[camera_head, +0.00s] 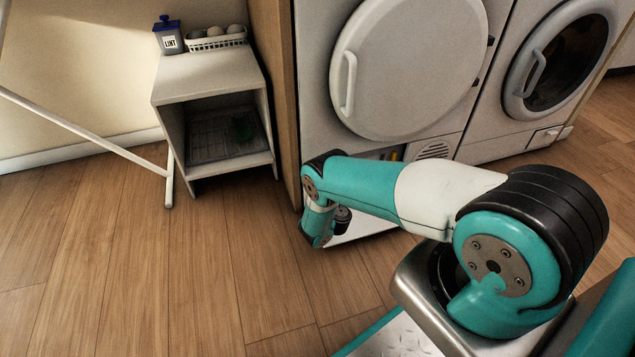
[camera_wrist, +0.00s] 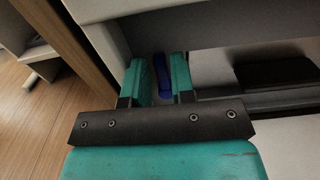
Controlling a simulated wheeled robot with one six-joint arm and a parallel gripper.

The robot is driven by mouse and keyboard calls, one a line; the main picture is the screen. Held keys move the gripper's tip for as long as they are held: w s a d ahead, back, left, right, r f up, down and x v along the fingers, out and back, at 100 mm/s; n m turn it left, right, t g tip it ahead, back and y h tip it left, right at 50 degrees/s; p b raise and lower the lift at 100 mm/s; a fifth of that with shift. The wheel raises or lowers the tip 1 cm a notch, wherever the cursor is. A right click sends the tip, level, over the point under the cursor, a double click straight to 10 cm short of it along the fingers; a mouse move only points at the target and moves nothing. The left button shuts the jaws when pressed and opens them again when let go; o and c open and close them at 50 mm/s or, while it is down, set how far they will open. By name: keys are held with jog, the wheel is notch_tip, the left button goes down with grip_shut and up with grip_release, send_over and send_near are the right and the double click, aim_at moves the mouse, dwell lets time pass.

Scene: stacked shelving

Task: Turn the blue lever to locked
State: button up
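The blue lever (camera_wrist: 162,75) shows in the wrist view as a narrow upright blue piece inside a recess low on a pale machine. My gripper (camera_wrist: 159,78) is open, with one teal finger to the left of the lever and the other to its right. A small gap shows on each side, more clearly on the left; I cannot tell whether a finger touches the lever. In the head view my arm reaches down before the left machine (camera_head: 315,100), and I cannot make out the lever or the fingertips there.
A wooden panel (camera_head: 272,80) stands close on the left of the machine. A small shelf (camera_head: 205,85) holds a lint bin (camera_head: 168,38) and a white basket (camera_head: 217,38). A pale flat panel (camera_head: 365,226) lies low under my arm.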

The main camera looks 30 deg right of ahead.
grip_shut()
jog(key=shift+d, duration=0.1)
jog(key=shift+s+d+f+m+p, duration=0.2)
jog(key=shift+d+f+m, duration=0.6)
jog(key=shift+m, duration=2.2)
jog(key=shift+s+d+f+m+p, duration=0.2)
jog(key=shift+d+f+m, duration=0.55)
jog(key=shift+m, duration=2.25)
jog(key=shift+s+d+f+m+p, duration=0.2)
jog(key=shift+d+f+m, duration=0.55)
jog(key=shift+m, duration=2.25)
jog(key=shift+a+f, duration=0.1)
